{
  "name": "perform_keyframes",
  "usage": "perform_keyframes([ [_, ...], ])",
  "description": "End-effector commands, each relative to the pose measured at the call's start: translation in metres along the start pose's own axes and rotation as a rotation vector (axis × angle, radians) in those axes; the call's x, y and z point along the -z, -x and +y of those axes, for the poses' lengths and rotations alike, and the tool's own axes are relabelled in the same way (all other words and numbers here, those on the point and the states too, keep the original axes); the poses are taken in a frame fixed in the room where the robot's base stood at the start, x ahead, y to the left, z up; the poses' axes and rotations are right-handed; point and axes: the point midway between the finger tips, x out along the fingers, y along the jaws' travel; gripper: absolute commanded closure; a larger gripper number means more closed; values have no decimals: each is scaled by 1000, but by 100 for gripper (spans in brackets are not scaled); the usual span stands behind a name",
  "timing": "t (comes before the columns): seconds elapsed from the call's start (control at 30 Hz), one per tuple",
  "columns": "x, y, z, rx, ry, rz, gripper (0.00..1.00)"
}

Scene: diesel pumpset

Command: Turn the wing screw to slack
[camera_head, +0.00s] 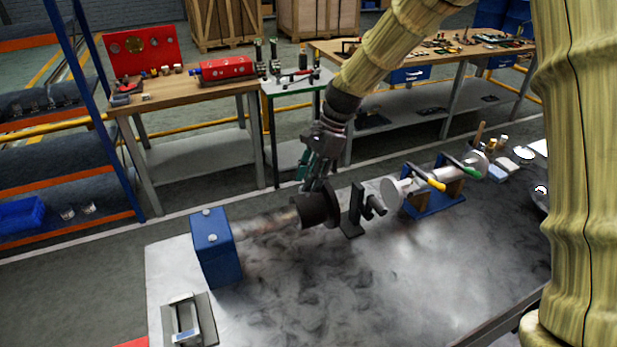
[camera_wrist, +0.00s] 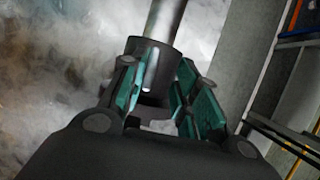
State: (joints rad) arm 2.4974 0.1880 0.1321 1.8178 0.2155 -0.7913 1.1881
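A dark cylindrical collar (camera_head: 316,210) sits on a horizontal shaft (camera_head: 268,222) beside a blue block (camera_head: 217,248). My gripper (camera_head: 316,186) reaches down from above, close over the collar. I cannot make out the wing screw clearly; the fingers hide much of that side of the collar. I cannot tell whether they touch it.
A dark bracket (camera_head: 353,212) stands right of the collar. Beyond it is a blue stand (camera_head: 433,203) with a metal cylinder and yellow and green handles. A grey metal piece (camera_head: 187,325) lies at the front left. The front middle of the stained metal tabletop (camera_head: 330,290) is clear.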

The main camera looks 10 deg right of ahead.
Motion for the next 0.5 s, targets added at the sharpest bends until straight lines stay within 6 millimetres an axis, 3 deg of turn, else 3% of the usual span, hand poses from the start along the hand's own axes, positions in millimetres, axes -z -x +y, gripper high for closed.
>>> perform_keyframes([
  [0.43, 1, -10, -3, -2, -1, -1, 70],
  [0.5, 1, -10, -3, -2, -1, -1, 82],
])
